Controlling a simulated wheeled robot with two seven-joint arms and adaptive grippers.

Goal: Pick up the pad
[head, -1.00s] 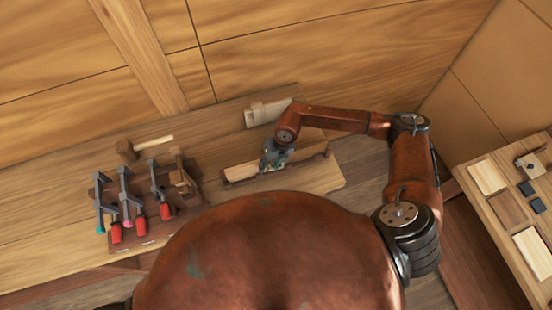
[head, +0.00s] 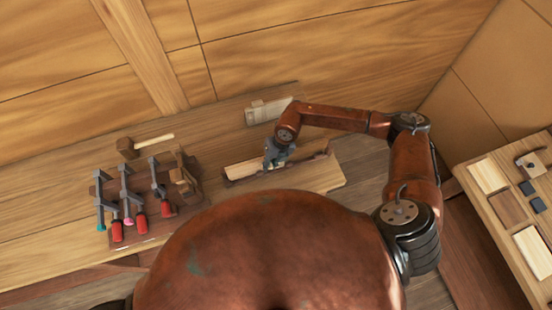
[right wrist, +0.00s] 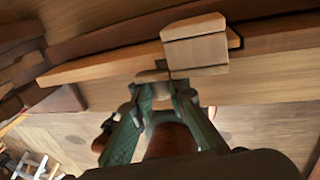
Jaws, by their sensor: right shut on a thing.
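My right gripper (head: 276,153) is over the long wooden strip (head: 245,168) on the bench in the head view. In the right wrist view its green fingers (right wrist: 160,92) are shut on a small pale wooden piece, which looks like the pad (right wrist: 152,76). The pad is mostly hidden by the gripper in the head view. I cannot tell whether it is clear of the strip behind it. My left gripper is not in view.
Several clamps with red handles (head: 141,222) lie on a dark board at the left, near a mallet (head: 150,145). A pale wooden block (head: 268,111) lies behind my gripper. A side table (head: 490,208) at the right holds small blocks and dark squares.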

